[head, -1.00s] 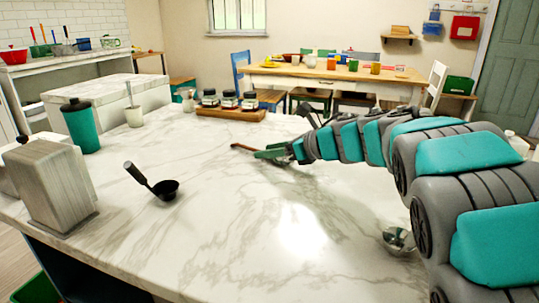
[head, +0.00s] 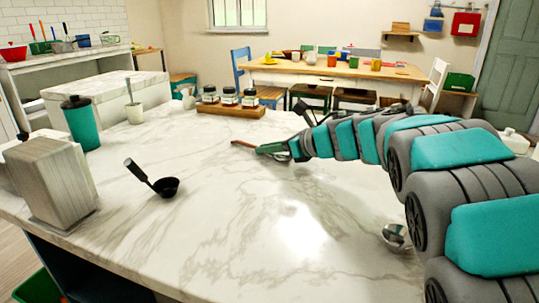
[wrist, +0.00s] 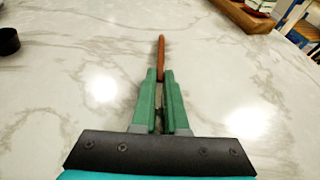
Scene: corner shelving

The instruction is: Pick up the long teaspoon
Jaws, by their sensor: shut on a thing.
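My gripper (head: 272,150) is over the far middle of the marble counter (head: 225,230), its green fingers shut on a thin brown handle. The handle, which I take to be the long teaspoon (head: 242,144), sticks out past the fingertips to the left in the head view. In the wrist view the brown handle (wrist: 161,48) points straight ahead from between the fingertips (wrist: 160,76). The rest of it is hidden between the fingers, and no bowl shows. I cannot tell whether it touches the counter or is just above it.
A black ladle (head: 160,185) lies left of centre. A wooden rack with several jars (head: 230,108) stands beyond my gripper. A teal canister (head: 80,125), a white cup (head: 134,113) and a grey block (head: 55,180) stand left. A shiny metal object (head: 396,236) lies near my arm.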

